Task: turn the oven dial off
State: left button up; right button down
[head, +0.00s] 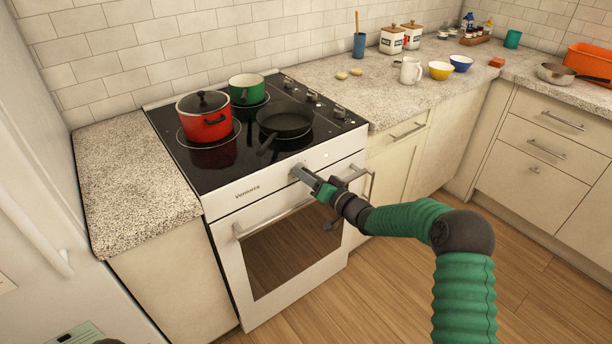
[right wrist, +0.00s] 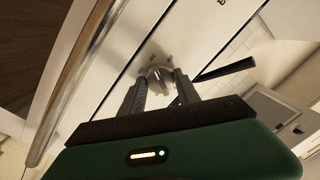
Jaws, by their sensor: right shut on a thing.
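The oven dial (right wrist: 158,82) is a round, light metallic knob on the white front panel of the stove, seen between my fingers in the right wrist view. My right gripper (right wrist: 160,95) is shut on it, with a dark finger on either side. In the head view my right gripper (head: 300,172) reaches the front panel of the stove (head: 235,190), and its fingers mostly hide the dial. The oven door (head: 290,250) below is shut. My left gripper cannot be made out in either view.
A red pot (head: 204,122), a green pot (head: 246,90) and a black pan (head: 285,121) stand on the cooktop; the pan handle points toward the front edge. The oven door handle (head: 275,217) runs just below my right gripper. The left counter (head: 130,190) is bare.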

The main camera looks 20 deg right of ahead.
jog(key=shift+a+f+m+t+h+b, duration=0.15)
jog(key=shift+m+h+b, duration=0.3)
jog(key=shift+m+b, duration=5.25)
jog(key=shift+f+m+t+h+b, duration=0.1)
jog(key=shift+m+t+h+b, duration=0.25)
jog(key=shift+m+b, duration=5.25)
jog(key=shift+a+f+m+t+h+b, duration=0.1)
jog(key=shift+m+h+b, duration=0.4)
jog(key=shift+m+b, duration=5.2)
jog(key=shift+n+b, duration=0.7)
jog(key=shift+n, duration=0.1)
jog(key=shift+r, duration=0.1)
jog(key=c, duration=0.9)
grip_release()
jog(key=shift+r, duration=0.15)
